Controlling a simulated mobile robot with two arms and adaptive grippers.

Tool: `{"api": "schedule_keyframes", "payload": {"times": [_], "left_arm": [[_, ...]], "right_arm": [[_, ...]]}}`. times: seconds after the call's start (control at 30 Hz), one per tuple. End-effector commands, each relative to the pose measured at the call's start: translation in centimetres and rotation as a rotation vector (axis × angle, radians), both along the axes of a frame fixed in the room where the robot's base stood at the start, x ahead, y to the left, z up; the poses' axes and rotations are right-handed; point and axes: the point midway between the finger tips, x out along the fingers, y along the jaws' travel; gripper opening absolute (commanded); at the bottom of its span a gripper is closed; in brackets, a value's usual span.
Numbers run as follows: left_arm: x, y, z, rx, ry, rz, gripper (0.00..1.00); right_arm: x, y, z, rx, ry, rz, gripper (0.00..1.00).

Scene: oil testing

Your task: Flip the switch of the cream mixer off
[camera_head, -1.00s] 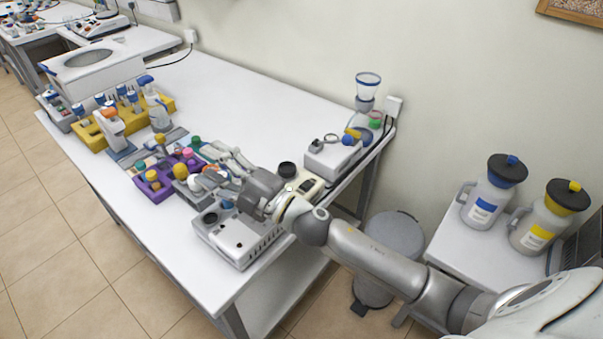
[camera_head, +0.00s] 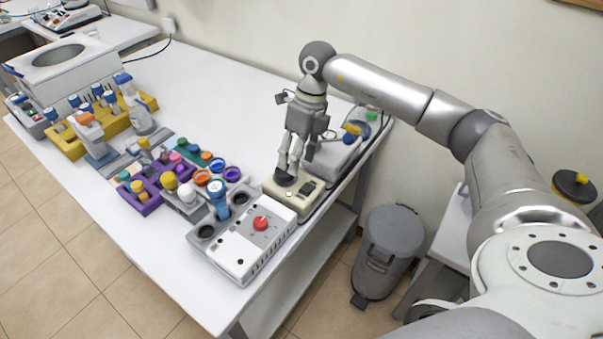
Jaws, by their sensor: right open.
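The cream mixer (camera_head: 282,193) is a small beige device near the right end of the table. It has a round black cup (camera_head: 286,178) on top and a dark panel (camera_head: 307,188) on its right part. The switch is too small to make out clearly. My right gripper (camera_head: 297,163) points down from above, its fingers open just behind and over the mixer, close to the black cup. I cannot tell whether a finger touches it. My left gripper is not in view.
A white device with a red knob (camera_head: 261,223) stands in front of the mixer, with a blue-capped tube (camera_head: 219,200) in it. Another white device (camera_head: 335,158) is behind my gripper. Purple racks (camera_head: 147,204) with coloured caps are on the left. The table's back middle is clear.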

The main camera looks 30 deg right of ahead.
Motion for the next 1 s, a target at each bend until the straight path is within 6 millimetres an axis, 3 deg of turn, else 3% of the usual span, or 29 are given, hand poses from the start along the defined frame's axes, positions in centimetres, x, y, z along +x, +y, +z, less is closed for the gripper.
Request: {"api": "schedule_keyframes", "payload": {"times": [0.1, 0.2, 0.37, 0.73, 1.0], "left_arm": [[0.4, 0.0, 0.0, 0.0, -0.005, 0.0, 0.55], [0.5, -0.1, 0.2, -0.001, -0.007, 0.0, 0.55], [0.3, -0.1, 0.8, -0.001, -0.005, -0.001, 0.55], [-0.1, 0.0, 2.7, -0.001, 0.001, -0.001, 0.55], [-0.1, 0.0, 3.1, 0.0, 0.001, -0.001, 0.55]], "right_arm": [[-0.3, -3.2, 0.8, -0.091, 0.033, -0.028, 0.52], [-0.5, -4.0, 0.8, -0.117, 0.045, -0.037, 0.52], [-0.8, -3.8, -1.1, -0.118, 0.05, -0.034, 0.52], [-1.1, -2.9, -7.7, -0.115, 0.049, -0.035, 0.52], [-1.1, -2.7, -9.7, -0.115, 0.044, -0.034, 0.52]]}}
